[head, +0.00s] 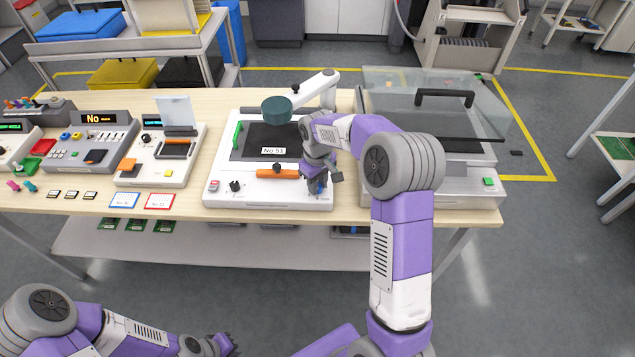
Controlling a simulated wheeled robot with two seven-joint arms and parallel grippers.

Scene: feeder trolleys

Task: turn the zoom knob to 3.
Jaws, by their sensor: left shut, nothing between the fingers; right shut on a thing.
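The knob is mostly hidden by the fingers; only a bit of blue shows there. Its setting and scale cannot be read. A black knob (235,186) is at the device's front left. My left gripper (226,344) is low at the bottom, shut and empty, away from the table.
An orange bar (277,174) lies across the device's front, left of my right gripper. A machine with a clear lid (430,100) stands close on the right. Other devices and small cards (158,200) fill the table's left. Open floor lies in front.

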